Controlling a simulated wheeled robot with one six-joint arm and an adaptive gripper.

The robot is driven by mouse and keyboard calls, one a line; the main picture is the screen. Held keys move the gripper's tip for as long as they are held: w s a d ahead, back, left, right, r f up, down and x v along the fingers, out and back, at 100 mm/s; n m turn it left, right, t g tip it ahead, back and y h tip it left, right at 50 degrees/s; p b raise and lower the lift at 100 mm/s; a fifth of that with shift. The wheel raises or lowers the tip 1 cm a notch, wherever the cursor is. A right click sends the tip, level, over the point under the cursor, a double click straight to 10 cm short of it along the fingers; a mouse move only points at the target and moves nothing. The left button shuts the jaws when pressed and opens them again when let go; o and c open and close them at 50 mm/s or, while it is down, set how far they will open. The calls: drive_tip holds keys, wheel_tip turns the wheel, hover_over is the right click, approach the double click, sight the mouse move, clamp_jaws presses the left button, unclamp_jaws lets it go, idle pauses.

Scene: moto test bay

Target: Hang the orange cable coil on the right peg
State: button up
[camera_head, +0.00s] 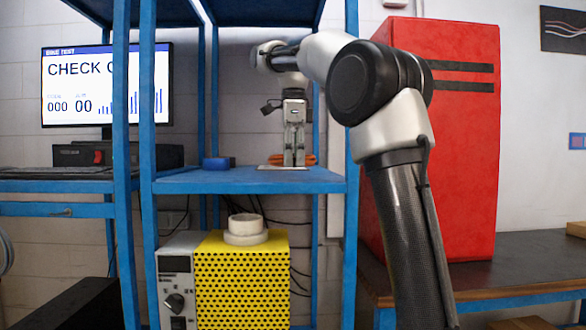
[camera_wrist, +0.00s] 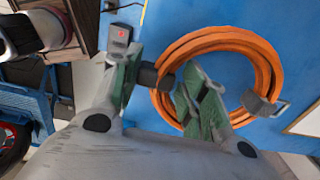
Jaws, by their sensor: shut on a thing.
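The orange cable coil (camera_head: 308,158) is at the blue shelf's surface, partly hidden behind my gripper (camera_head: 294,157). In the wrist view the coil (camera_wrist: 228,40) is a round bundle of several loops with a grey clip and metal hook (camera_wrist: 263,106) on its right side. My gripper (camera_wrist: 160,74) points down and is shut on the coil's left side, at a dark wrap (camera_wrist: 150,74). I cannot tell whether the coil touches the shelf or hangs just above it. No peg can be made out in either view.
The blue shelf (camera_head: 200,183) has uprights at its front corners and another shelf overhead. A dark blue box (camera_head: 218,163) lies left of the coil. A tall red cabinet (camera_head: 455,150) stands right. Below is a yellow perforated box (camera_head: 240,285) with a white roll (camera_head: 246,230) on top.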

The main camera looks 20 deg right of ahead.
sight(293, 179)
drive_tip(key=shift+w+d, duration=0.2)
drive_tip(key=shift+w, duration=0.3)
drive_tip(key=shift+w+d, duration=0.2)
drive_tip(key=shift+w, duration=0.25)
drive_tip(key=shift+w+d+f, duration=0.1)
drive_tip(key=shift+w+f, duration=0.1)
drive_tip(key=shift+w, duration=0.1)
drive_tip(key=shift+s+f, duration=0.1)
drive_tip(key=shift+f, duration=1.35)
drive_tip(key=o, duration=1.4)
drive_tip(key=shift+f, duration=0.1)
drive_tip(key=shift+c, duration=0.2)
